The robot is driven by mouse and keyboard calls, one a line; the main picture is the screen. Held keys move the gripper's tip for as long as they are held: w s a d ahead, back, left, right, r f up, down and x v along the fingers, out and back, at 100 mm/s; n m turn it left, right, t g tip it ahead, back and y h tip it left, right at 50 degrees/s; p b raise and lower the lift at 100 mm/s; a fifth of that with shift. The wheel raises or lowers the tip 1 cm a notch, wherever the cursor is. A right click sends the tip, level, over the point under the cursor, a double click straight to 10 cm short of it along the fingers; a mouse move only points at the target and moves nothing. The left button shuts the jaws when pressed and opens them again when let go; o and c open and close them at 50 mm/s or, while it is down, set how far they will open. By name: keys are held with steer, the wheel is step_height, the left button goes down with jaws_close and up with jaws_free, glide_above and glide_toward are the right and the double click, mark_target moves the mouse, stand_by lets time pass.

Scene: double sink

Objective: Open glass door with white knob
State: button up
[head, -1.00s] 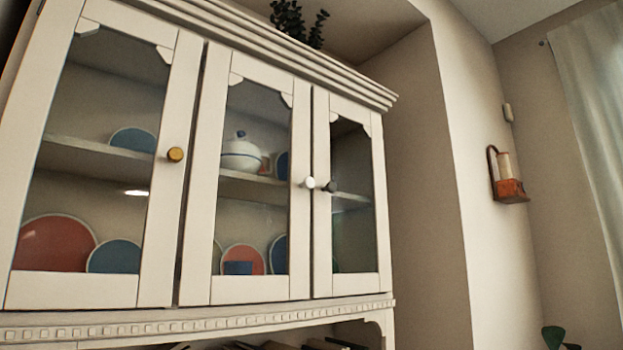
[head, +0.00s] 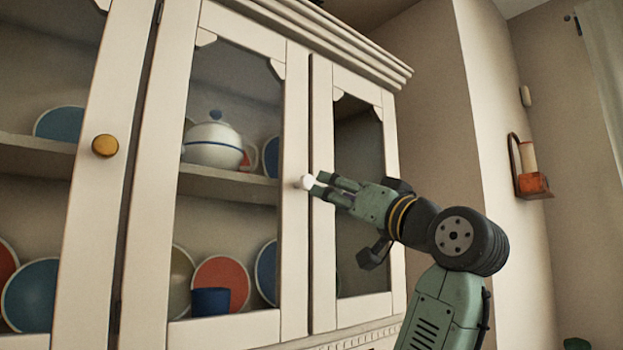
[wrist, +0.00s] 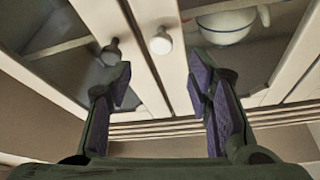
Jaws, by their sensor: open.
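The middle glass door (head: 293,215) of the white cabinet has a white knob (head: 306,182) on its right frame. The door looks shut. My gripper (head: 319,184) reaches from the right, with its open fingertips close to the white knob. In the wrist view, the white knob (wrist: 161,42) sits beyond and between the two spread fingers of my gripper (wrist: 160,75), and nothing is held. I cannot tell whether the fingertips touch the knob. A dark grey knob (wrist: 110,52) on the neighbouring door lies near one finger. In the head view my gripper hides that knob.
The right glass door (head: 322,210) and the left door with its brass knob (head: 105,146) also look shut. Plates and a white tureen (head: 214,145) stand behind the glass. Open air lies before the cabinet.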

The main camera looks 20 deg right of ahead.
mark_target(309, 183)
steer(key=p+x, duration=0.4)
steer(key=x, duration=0.4)
steer(key=shift+w+a+r, duration=0.2)
steer(key=shift+w, duration=0.1)
steer(key=shift+w+a+r, duration=0.15)
steer(key=shift+w, duration=0.55)
steer(key=shift+c, duration=0.2)
jaws_close()
